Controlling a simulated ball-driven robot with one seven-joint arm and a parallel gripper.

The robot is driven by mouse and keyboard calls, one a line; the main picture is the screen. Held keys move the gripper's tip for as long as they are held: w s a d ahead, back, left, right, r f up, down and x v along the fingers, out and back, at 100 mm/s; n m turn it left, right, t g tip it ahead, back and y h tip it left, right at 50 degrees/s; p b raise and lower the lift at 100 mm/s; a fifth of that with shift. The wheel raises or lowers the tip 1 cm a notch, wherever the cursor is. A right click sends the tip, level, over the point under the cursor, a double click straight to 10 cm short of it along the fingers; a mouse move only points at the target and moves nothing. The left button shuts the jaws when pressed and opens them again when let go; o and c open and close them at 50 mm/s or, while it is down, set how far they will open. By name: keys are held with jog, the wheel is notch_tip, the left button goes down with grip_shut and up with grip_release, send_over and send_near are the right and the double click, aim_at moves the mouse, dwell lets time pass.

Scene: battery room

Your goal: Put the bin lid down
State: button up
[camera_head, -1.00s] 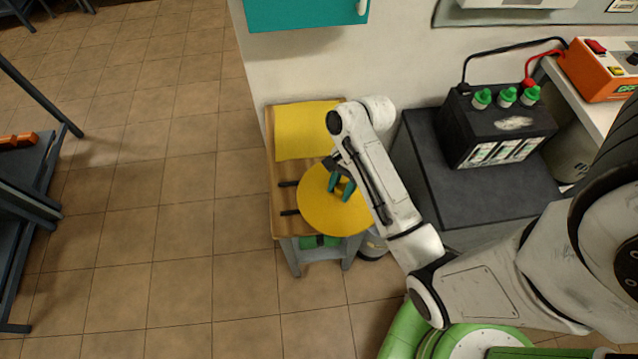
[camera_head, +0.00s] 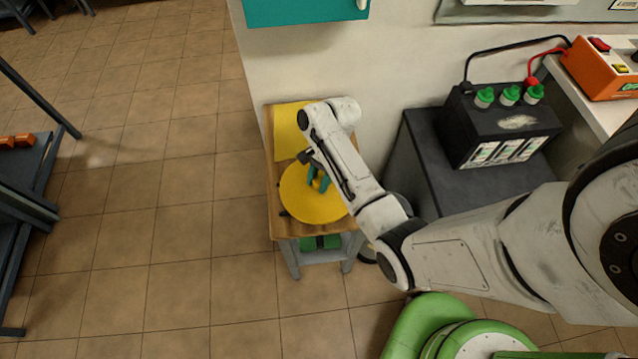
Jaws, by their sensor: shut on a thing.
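The bin lid (camera_head: 309,207) is a round yellow disc over the small wooden-topped table. My gripper (camera_head: 317,182), with teal fingers, is shut on the lid's handle near the middle of the disc. The lid looks level and covers much of the front half of the tabletop. I cannot tell whether it touches the table or hangs just above it. The tip of one dark bar shows at the lid's left edge; the rest of it is hidden under the lid.
The small table (camera_head: 283,231) has a yellow sheet (camera_head: 290,135) at its back and a green thing (camera_head: 320,242) below. A black battery (camera_head: 497,127) with green caps stands on a dark cabinet (camera_head: 425,160) to the right. An orange charger (camera_head: 600,72) is beyond.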

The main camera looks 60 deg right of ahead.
jog(key=shift+f, duration=1.1)
jog(key=shift+f, duration=0.1)
jog(key=o, duration=1.1)
jog(key=w+p+v, duration=0.1)
jog(key=p+v, duration=0.1)
jog(key=v, duration=0.9)
jog(key=s+a+r+n+h, duration=0.2)
jog(key=s+a+n, duration=0.5)
jog(key=n, duration=0.2)
jog(key=s+a+r+n+h, duration=0.2)
jog(key=s+a+n+h, duration=0.1)
jog(key=s+a+n, duration=0.4)
jog(key=a+n, duration=0.1)
jog(key=n, duration=0.1)
jog(key=shift+s+r+n, duration=0.2)
jog(key=shift+n, duration=0.1)
